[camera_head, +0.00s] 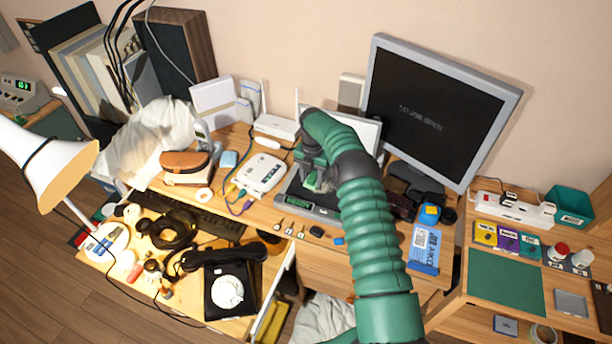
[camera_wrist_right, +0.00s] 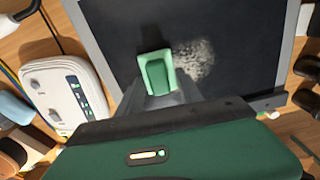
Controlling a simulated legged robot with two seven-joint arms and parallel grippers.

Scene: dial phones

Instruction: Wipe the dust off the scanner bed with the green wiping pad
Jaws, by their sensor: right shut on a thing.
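The scanner bed (camera_wrist_right: 240,40) is a dark flat panel with a light grey frame. In the head view the scanner (camera_head: 292,189) stands in the middle of the desk, partly hidden by my right arm. A patch of pale grey dust (camera_wrist_right: 196,60) lies on the bed. The green wiping pad (camera_wrist_right: 168,62) is a light green pad with a darker green block, at the left edge of the dust. My right gripper (camera_head: 318,181) is shut on the pad over the bed; it also shows in the right wrist view (camera_wrist_right: 160,92). Whether the pad touches the glass is unclear. My left gripper is not in view.
A white router-like box (camera_head: 262,173) stands left of the scanner. A monitor (camera_head: 440,110) rises behind at the right. Small keys or tools (camera_head: 290,229) lie in front. A black dial phone (camera_head: 228,285) sits at the front left, and a green mat (camera_head: 505,282) lies at the right.

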